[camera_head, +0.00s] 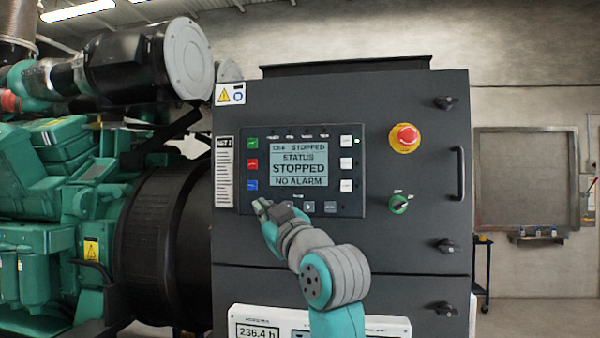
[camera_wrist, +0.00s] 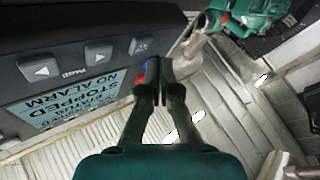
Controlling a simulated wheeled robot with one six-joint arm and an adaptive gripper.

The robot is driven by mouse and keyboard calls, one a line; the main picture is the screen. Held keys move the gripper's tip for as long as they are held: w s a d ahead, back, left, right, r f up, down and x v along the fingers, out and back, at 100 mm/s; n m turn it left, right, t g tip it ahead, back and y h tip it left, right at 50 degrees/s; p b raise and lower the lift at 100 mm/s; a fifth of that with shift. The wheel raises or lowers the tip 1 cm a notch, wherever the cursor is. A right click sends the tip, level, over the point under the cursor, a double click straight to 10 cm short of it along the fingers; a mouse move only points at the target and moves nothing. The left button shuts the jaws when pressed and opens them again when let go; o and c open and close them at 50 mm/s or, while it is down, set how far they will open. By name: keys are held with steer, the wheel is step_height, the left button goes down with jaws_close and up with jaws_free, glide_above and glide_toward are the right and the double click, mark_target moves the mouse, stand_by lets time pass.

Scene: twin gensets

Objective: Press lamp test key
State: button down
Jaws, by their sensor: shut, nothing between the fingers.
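The genset control panel (camera_head: 303,171) is on the dark cabinet, its screen (camera_head: 299,166) reading STOPPED and NO ALARM. It has green, red and blue keys (camera_head: 251,185) at left, pale keys (camera_head: 346,140) at right and a bottom row. My gripper (camera_head: 260,205) is shut and empty at the panel's lower left, just below the blue key. In the wrist view, my fingertips (camera_wrist: 158,78) appear beside a small lettered key (camera_wrist: 141,46) at the end of the bottom row. Its lettering is too small to read, so I cannot tell which key is lamp test. Contact is unclear.
A cabinet handle (camera_head: 459,174) sticks out farther right. The green engine (camera_head: 50,230) stands at left. A lower panel shows an hour reading (camera_head: 257,331).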

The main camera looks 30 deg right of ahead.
steer(key=shift+w+d, duration=0.1)
steer(key=shift+w+d, duration=0.15)
steer(key=shift+w, duration=0.1)
stand_by(0.3)
steer(key=shift+w+d, duration=0.3)
steer(key=shift+w, duration=0.1)
stand_by(0.8)
steer(key=shift+s+a, duration=0.55)
steer(key=shift+s, duration=0.2)
steer(key=s+a, duration=0.3)
steer(key=s, duration=0.2)
steer(key=shift+a, duration=0.25)
stand_by(0.3)
stand_by(0.5)
